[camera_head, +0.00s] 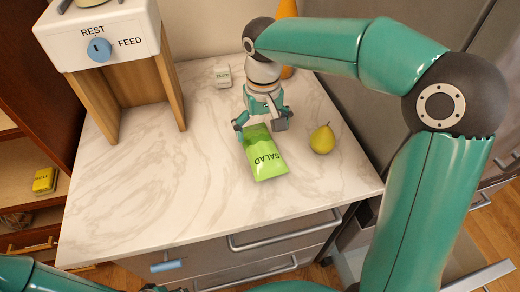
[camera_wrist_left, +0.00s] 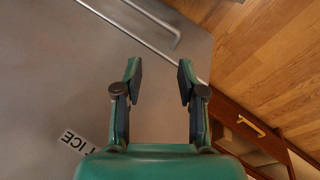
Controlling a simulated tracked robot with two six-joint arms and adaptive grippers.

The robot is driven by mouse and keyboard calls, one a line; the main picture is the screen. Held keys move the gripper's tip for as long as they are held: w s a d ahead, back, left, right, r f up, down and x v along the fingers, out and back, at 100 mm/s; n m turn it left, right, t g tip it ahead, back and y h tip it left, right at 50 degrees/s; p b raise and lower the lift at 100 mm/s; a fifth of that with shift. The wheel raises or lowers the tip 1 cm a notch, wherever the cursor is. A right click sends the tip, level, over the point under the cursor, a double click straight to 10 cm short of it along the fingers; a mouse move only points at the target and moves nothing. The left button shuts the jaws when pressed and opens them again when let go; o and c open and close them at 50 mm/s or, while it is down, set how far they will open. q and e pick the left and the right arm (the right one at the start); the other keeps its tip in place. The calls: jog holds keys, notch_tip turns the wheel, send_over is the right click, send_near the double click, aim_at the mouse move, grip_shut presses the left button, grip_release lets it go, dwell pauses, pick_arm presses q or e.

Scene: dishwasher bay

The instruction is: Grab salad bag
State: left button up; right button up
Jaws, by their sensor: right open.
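The green salad bag (camera_head: 264,157) lies on the white marble counter in the head view, its "SALAD" label upside down. My right gripper (camera_head: 261,127) is open, its fingers on either side of the bag's far end. I cannot tell whether the fingers touch the bag. My left gripper (camera_wrist_left: 158,80) is open and empty in the left wrist view, over a grey surface with a metal bar handle. The bag is not in the left wrist view.
A yellow-green pear (camera_head: 322,139) stands right of the bag. A small white box (camera_head: 222,76) lies behind it. A white dispenser marked REST and FEED (camera_head: 100,40) stands on wooden legs at the left. Bare counter (camera_head: 150,180) lies left of the bag.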

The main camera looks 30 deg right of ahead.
aim_at(261, 144)
jog(key=f, duration=0.5)
jog(key=shift+s+a, duration=0.1)
jog(key=shift+a, duration=0.2)
jog(key=shift+c, duration=0.2)
jog(key=c, duration=1.2)
jog(key=shift+c, duration=0.2)
jog(key=shift+r, duration=0.2)
